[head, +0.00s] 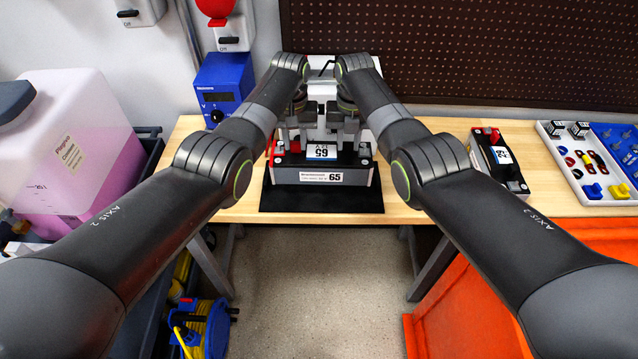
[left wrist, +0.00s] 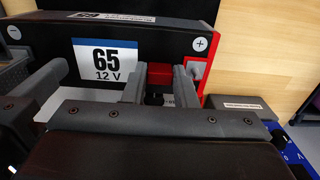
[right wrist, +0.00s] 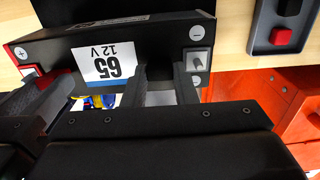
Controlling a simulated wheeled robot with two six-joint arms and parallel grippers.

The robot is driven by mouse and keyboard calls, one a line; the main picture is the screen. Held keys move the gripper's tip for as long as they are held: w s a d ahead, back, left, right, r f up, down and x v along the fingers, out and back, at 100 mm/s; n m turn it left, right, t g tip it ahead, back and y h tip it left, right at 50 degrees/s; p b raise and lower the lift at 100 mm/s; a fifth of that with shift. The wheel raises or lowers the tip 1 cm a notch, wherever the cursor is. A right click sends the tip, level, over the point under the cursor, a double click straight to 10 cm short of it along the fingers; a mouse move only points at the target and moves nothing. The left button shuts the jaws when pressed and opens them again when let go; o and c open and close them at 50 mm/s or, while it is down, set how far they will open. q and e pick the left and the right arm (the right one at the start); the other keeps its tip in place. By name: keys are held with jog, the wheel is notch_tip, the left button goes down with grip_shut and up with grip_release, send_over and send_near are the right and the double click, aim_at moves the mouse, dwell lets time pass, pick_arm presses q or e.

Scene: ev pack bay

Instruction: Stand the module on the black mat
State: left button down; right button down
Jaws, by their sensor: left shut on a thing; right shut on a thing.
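The module (head: 300,176) is a grey-and-black block with a red left end and a white label reading 65. It is right over the black mat (head: 320,203), its long side facing me; I cannot tell whether it touches the mat. My left gripper (head: 303,138) is shut on the module near its red plus end; the left wrist view shows the module's labelled face (left wrist: 150,45) beyond the fingers. My right gripper (head: 348,138) is shut on it near the minus end, where the right wrist view shows the same label upside down. The exact gripped parts are hidden.
A blue power supply (head: 225,85) is at the back left. A pink-filled container (head: 75,150) stands left of the bench. Bare wood lies either side of the mat.

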aim_at(296, 151)
pick_arm(q)
jog(key=shift+w+d, duration=0.1)
jog(key=shift+w, duration=0.05)
pick_arm(e)
jog(key=shift+d+r, duration=0.1)
pick_arm(q)
jog(key=shift+f, duration=0.15)
pick_arm(e)
jog(key=shift+f, duration=0.2)
